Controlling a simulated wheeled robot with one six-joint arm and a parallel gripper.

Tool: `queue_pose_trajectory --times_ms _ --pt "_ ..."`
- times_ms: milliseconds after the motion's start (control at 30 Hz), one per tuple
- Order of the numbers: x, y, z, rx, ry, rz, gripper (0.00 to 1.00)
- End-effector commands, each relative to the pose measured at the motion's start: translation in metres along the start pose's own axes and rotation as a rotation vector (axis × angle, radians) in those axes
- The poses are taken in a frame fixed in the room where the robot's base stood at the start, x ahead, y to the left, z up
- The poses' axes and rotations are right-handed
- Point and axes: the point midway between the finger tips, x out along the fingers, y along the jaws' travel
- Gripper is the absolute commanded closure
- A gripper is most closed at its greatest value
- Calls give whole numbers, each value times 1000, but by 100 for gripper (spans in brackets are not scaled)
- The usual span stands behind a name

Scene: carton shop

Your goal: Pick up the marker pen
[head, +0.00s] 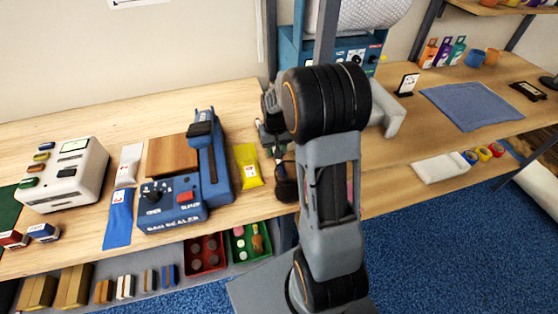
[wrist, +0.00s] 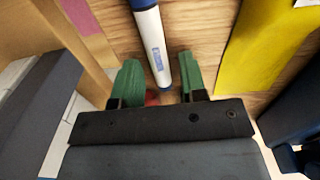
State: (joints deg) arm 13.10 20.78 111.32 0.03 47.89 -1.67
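The marker pen (wrist: 153,42) is white with a dark blue end and a blue label. In the wrist view it lies on the wooden bench top, running from the top edge down between my fingers. My gripper (wrist: 160,76) is open, with one green finger on each side of the pen and a gap visible on both sides. I cannot tell how far the fingertips are above the bench. In the head view my gripper (head: 270,130) is over the bench, partly hidden by my arm, and the pen cannot be made out.
A yellow packet (head: 248,165) lies left of my gripper, beside the blue bag sealer (head: 178,200); it also shows in the wrist view (wrist: 262,40). A blue machine (head: 345,50) stands behind my arm. A blue cloth (head: 470,105) lies further right.

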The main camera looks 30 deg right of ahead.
Motion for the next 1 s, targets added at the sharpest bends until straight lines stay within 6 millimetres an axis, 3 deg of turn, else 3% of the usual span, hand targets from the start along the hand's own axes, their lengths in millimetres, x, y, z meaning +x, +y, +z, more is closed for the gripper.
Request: queue_pose_trajectory --times_ms 400,767,1000 --pt "0 0 0 0 0 0 100" --pt "-3 0 0 0 1 0 100" --pt "-27 0 -1 0 5 0 100"
